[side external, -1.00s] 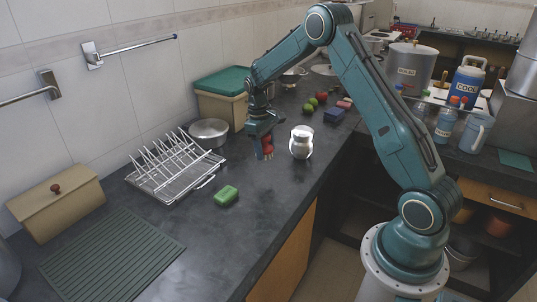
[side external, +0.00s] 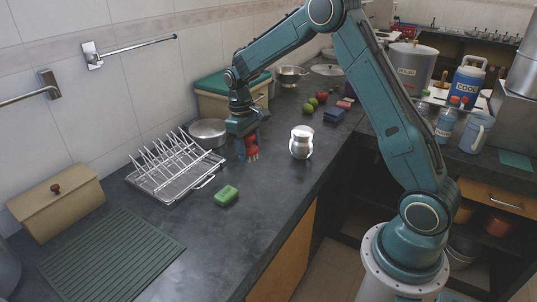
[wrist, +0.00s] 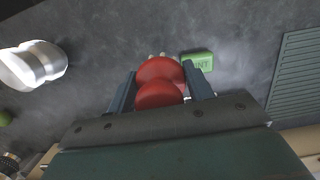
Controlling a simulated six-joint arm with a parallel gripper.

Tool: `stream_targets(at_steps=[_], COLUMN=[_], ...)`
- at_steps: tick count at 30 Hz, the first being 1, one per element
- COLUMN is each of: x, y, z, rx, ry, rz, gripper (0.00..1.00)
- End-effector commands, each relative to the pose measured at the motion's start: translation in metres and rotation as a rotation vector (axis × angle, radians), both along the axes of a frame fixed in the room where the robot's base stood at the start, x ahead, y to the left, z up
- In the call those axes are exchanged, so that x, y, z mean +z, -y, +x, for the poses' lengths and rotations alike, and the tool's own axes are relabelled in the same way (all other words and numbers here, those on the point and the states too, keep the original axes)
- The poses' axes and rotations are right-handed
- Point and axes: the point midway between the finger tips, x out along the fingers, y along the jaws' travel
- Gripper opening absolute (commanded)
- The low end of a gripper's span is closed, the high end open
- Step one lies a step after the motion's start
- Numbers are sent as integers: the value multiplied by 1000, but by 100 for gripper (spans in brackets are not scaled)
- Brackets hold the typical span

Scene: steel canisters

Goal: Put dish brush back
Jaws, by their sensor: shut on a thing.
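My gripper (side external: 248,142) is shut on a red rounded thing (side external: 253,152), which I take to be the dish brush. In the wrist view my gripper (wrist: 161,88) has its two fingers on either side of the red dish brush (wrist: 160,80), and small pale tips show at its far end. I cannot tell whether the brush touches the counter.
The wire rack (side external: 172,165) stands to the left, with a lidded steel pot (side external: 208,132) behind it. A green block (side external: 226,195) lies in front. A green-lidded bin (side external: 215,103) is behind the gripper. A ribbed mat (side external: 112,255) lies front left.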

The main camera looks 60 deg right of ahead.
Motion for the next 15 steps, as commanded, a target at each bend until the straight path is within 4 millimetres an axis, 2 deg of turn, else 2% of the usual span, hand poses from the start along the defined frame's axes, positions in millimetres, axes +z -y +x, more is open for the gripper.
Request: stream_targets(at_steps=[1, 3, 9, 15], x=[10, 22, 51, 70], y=[-18, -42, -100, -134], z=[-2, -7, -29, -48], rx=[8, 9, 8, 5], ry=[3, 4, 0, -3], rz=[0, 1, 1, -1], gripper=[27, 27, 27, 27])
